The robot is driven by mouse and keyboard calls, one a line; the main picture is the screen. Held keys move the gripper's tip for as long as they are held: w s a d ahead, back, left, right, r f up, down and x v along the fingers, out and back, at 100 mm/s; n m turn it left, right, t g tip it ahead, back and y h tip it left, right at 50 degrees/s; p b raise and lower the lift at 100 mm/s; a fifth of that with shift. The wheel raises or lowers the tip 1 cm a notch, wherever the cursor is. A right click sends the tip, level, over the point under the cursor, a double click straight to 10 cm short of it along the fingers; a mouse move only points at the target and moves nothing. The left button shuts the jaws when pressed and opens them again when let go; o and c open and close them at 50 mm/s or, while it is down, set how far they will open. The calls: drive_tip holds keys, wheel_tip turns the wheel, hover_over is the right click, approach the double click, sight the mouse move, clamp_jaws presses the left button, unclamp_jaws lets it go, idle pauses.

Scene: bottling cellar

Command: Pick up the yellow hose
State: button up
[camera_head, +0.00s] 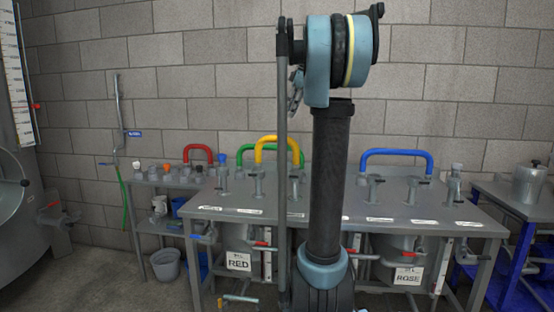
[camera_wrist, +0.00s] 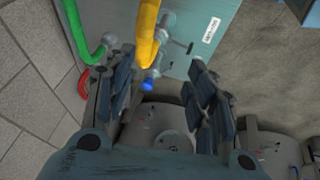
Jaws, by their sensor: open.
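The yellow hose (camera_head: 266,142) is an upright arch above the grey table, left of my arm in the head view. In the wrist view the yellow hose (camera_wrist: 147,34) enters from the top and ends at a metal fitting, just beyond and roughly between my fingertips. My gripper (camera_wrist: 160,72) is open, with a finger on each side and nothing held between them. I see no contact with the hose, though the exact gap in depth is hard to tell. My gripper's fingers cannot be made out in the head view.
A green hose (camera_wrist: 79,32) is close beside the left finger, with a red hose (camera_wrist: 83,84) near it. A blue hose (camera_head: 397,154) arches over the right of the metal table (camera_head: 330,208). Valves and fittings stand up from the tabletop. A block wall is behind.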

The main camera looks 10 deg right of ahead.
drive_tip(key=w+r, duration=0.1)
drive_tip(key=w, duration=0.1)
drive_tip(key=n, duration=0.1)
approach(277, 139)
drive_tip(key=x, duration=0.2)
drive_tip(key=w+x, duration=0.1)
drive_tip(key=x, duration=0.2)
drive_tip(key=shift+w+d+f, duration=0.15)
drive_tip(key=shift+x, duration=2.6)
drive_tip(key=shift+w, duration=0.15)
drive_tip(key=c, duration=1.2)
